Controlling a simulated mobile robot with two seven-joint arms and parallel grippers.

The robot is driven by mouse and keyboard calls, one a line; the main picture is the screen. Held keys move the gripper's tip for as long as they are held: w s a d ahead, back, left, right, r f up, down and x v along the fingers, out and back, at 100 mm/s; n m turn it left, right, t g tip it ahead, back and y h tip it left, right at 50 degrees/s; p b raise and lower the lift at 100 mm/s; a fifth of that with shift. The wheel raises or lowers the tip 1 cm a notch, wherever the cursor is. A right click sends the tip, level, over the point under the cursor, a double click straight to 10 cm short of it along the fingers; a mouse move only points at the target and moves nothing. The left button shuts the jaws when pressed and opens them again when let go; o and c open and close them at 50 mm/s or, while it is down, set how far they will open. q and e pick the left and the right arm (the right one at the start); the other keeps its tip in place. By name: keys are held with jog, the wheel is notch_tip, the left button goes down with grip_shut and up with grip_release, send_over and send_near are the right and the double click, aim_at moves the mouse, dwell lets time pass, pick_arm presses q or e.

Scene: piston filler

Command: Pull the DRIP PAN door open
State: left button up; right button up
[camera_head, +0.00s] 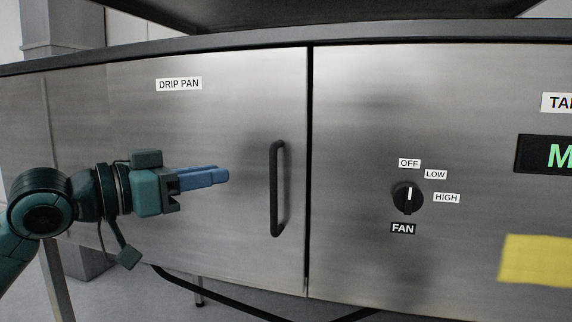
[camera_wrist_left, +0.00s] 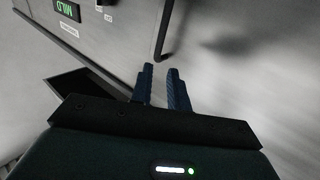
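The DRIP PAN door (camera_head: 130,130) is a brushed steel panel in the head view, flush with the panel to its right. Its DRIP PAN label (camera_head: 179,84) is near the top. Its dark vertical bar handle (camera_head: 277,188) is near the door's right edge. My left gripper (camera_head: 227,175) comes in from the left, its blue fingers pointing at the handle and stopping short of it in the picture. In the left wrist view the fingers (camera_wrist_left: 161,69) are apart with nothing between them, and the dark handle (camera_wrist_left: 166,35) appears just beyond their tips. My right gripper is not in view.
A black FAN knob (camera_head: 408,198) with OFF, LOW and HIGH labels is on the panel right of the door. A lit display (camera_head: 545,155) and a yellow note (camera_head: 537,260) are farther right. A dark curved hose or cable (camera_head: 215,302) runs below the cabinet.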

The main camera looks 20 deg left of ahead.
aim_at(267, 164)
pick_arm(q)
jog(key=p+x, duration=0.3)
jog(key=x, duration=0.8)
jog(key=shift+r, duration=0.1)
jog(key=shift+w+d, duration=0.4)
jog(key=shift+w, duration=0.1)
jog(key=shift+c, duration=0.3)
grip_shut()
